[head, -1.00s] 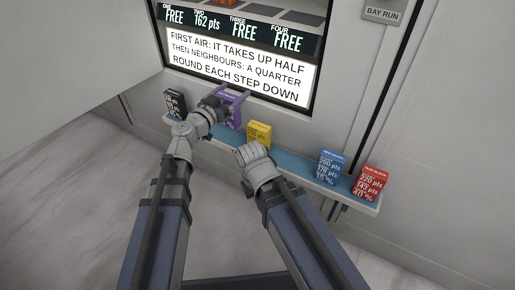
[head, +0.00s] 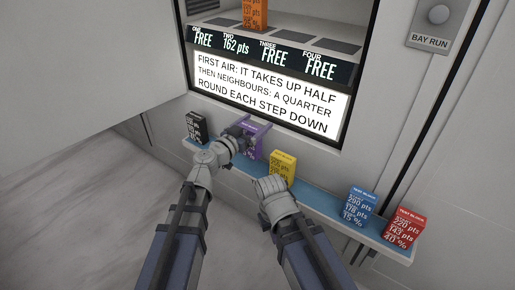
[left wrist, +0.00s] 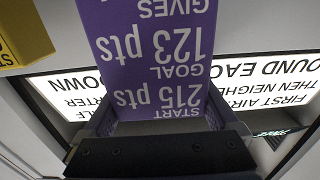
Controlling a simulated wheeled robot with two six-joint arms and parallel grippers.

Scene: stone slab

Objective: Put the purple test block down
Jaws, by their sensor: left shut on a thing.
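The purple test block (head: 253,131) is held at the blue shelf (head: 320,207), between the black block and the yellow block. I cannot tell whether its underside touches the shelf. My left gripper (head: 243,137) is shut on it. In the left wrist view the purple block (left wrist: 150,55) fills the middle, with upside-down print reading START 215 pts, GOAL 123 pts, GIVES. My left gripper (left wrist: 158,122) has a finger on either side of it there. My right gripper (head: 268,187) is in front of the shelf near the yellow block; its fingertips are hidden.
On the shelf stand a black block (head: 197,128), a yellow block (head: 283,167), a blue block (head: 359,203) and a red block (head: 403,229). Above are a text panel (head: 265,95) and a bay with an orange block (head: 254,14). A BAY RUN button (head: 439,15) is at upper right.

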